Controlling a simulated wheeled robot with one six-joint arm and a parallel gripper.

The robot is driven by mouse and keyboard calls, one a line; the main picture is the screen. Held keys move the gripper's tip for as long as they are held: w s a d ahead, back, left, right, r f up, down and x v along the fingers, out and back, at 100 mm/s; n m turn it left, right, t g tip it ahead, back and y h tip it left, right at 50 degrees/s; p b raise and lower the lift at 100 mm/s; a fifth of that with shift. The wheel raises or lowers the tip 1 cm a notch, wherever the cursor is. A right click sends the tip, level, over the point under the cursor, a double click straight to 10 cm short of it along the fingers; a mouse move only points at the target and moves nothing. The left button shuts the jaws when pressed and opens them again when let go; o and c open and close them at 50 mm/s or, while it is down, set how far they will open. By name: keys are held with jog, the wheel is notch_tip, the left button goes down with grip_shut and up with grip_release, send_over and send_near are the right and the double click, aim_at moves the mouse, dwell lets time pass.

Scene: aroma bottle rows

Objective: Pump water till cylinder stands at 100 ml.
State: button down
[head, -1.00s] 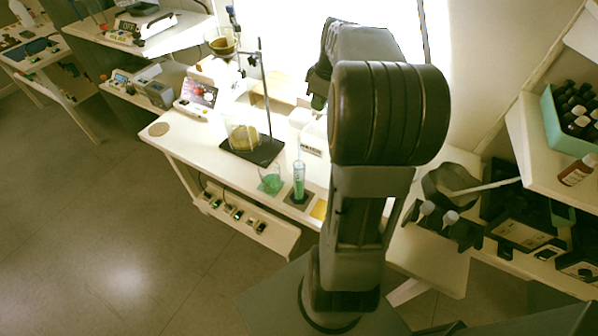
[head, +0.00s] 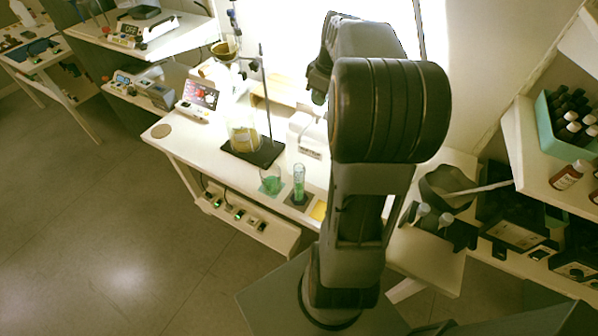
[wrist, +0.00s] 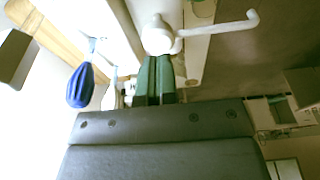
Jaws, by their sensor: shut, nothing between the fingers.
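My gripper (wrist: 156,80) shows in the wrist view with its two green fingers shut together and nothing between them. A white pump head (wrist: 160,38) with a long bent spout is just beyond the fingertips; I cannot tell whether they touch it. In the head view a slim upright cylinder (head: 299,184) with green in it stands on a dark mat near the bench's front edge. Its scale and exact level are too small to read. A beaker (head: 271,182) with green liquid stands just left of it. My arm hides the gripper and the pump in the head view.
A flask (head: 243,138) with yellowish contents stands on a dark stand base behind the cylinder, with a vertical rod. A white labelled box (head: 308,134) is right of it. A blue bulb-like object (wrist: 80,86) is left of my fingers. Dark bottles (head: 572,118) fill the right shelf tray.

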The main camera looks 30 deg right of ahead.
jog(key=shift+r, duration=0.1)
dwell(0.5)
notch_tip(320, 180, up, 6)
jog(key=p, duration=0.4)
jog(key=shift+p, duration=0.4)
